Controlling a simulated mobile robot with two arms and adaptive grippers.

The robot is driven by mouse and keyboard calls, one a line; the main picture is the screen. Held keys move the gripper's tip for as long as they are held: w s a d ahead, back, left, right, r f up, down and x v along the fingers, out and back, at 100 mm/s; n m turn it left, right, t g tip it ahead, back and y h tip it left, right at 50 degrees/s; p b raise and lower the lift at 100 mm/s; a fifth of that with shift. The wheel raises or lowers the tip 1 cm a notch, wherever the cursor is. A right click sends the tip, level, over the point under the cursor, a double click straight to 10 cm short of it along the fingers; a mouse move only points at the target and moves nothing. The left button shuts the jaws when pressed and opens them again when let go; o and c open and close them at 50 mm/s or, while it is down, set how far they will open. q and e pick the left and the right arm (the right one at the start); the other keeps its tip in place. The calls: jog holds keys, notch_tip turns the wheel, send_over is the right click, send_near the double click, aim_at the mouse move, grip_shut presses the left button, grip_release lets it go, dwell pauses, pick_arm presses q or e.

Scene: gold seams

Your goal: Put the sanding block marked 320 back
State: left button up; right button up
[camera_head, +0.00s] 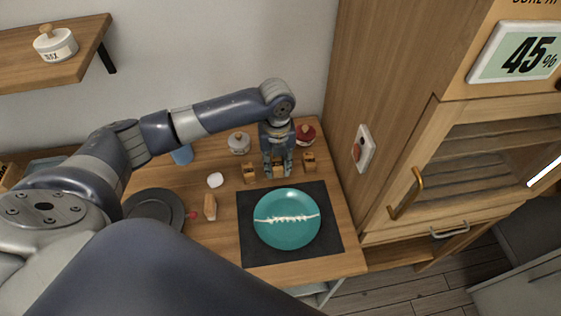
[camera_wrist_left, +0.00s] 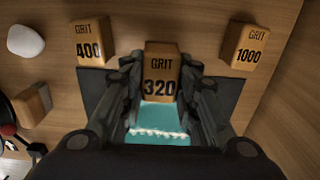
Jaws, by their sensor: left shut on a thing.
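The sanding block marked 320 (camera_wrist_left: 160,75) is between the fingers of my left gripper in the left wrist view, its GRIT 320 label facing the camera. My left gripper (camera_head: 278,170) is shut on it, in the gap between two other blocks at the back of the bench. The block marked 400 (camera_wrist_left: 91,42) is to its left and the block marked 1000 (camera_wrist_left: 244,46) to its right. They also show in the head view as the left block (camera_head: 249,173) and the right block (camera_head: 309,162). I cannot tell whether the 320 block touches the bench. My right gripper is not in view.
A teal plate (camera_head: 287,232) with a white jagged seam lies on a dark mat (camera_head: 333,243) in front. Behind stand a grey lidded jar (camera_head: 239,143) and a red-lidded jar (camera_head: 305,134). A dark plate (camera_head: 153,208) lies left. A wooden cabinet (camera_head: 385,110) bounds the right.

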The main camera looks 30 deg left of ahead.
aim_at(280, 164)
pick_arm(q)
jog(key=shift+w+a, duration=0.1)
jog(key=shift+w, duration=0.65)
jog(key=shift+w+a+f, duration=0.1)
jog(key=shift+w, duration=0.45)
notch_tip(280, 164, down, 3)
jog(key=shift+r+p, duration=0.15)
jog(key=shift+p, duration=0.75)
jog(key=shift+f, duration=0.55)
jog(key=o, duration=1)
jog(key=shift+c, duration=0.2)
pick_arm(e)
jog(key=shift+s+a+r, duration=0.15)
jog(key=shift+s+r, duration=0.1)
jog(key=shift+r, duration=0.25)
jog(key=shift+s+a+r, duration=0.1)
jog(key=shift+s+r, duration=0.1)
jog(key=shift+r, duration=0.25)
pick_arm(q)
jog(key=shift+r, duration=0.1)
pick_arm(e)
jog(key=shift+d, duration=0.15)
